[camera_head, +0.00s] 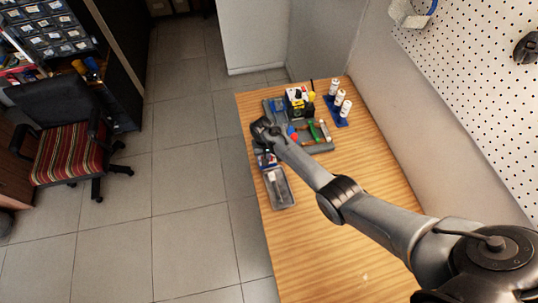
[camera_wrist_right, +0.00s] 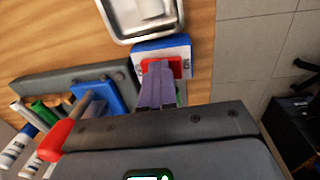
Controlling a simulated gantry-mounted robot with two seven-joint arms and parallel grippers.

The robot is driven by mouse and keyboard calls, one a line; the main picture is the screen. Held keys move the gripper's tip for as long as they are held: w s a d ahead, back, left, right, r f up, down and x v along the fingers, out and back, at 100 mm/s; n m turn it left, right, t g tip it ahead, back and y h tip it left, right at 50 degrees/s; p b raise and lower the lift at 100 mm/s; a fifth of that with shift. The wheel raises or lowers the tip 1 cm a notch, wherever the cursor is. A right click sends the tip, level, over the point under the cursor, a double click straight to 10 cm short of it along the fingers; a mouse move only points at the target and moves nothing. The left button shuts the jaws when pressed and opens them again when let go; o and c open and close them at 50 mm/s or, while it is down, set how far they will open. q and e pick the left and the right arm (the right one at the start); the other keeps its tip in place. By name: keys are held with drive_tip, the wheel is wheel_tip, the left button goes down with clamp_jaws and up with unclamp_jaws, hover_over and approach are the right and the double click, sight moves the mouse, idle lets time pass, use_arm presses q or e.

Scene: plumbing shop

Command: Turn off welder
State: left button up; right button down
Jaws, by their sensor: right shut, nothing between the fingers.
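A small blue and white unit with a red switch-like part (camera_wrist_right: 185,50) is in the wrist view, and I take it to be the welder. In the head view, a small blue and red patch of it (camera_head: 266,160) shows just below my right wrist, between the grey tool tray and the metal tray. My right gripper (camera_wrist_right: 160,68) is shut and empty. Its fingertips are over the red part and hide some of it; I cannot tell whether they touch it or which way the switch is set. My left gripper is in neither view.
A metal tray (camera_head: 290,196) lies beside the unit on the wooden bench (camera_head: 330,245). A grey tool tray (camera_head: 318,148) holds several tools. A yellow and black item (camera_head: 297,97) and white bottles in a blue rack (camera_head: 339,119) stand farther back. The near bench is clear.

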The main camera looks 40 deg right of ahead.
drive_tip(key=shift+w+a+r, duration=0.15)
drive_tip(key=shift+a+r+p, duration=0.1)
drive_tip(key=shift+r+p, duration=0.4)
drive_tip(key=r+p, duration=0.2)
drive_tip(key=p, duration=0.1)
drive_tip(key=d+r+p, duration=0.1)
drive_tip(key=r, duration=0.1)
drive_tip(key=shift+s, duration=0.25)
wheel_tip(320, 180, up, 9)
drive_tip(key=d, duration=0.1)
drive_tip(key=shift+s+f, duration=0.15)
drive_tip(key=shift+s, duration=0.1)
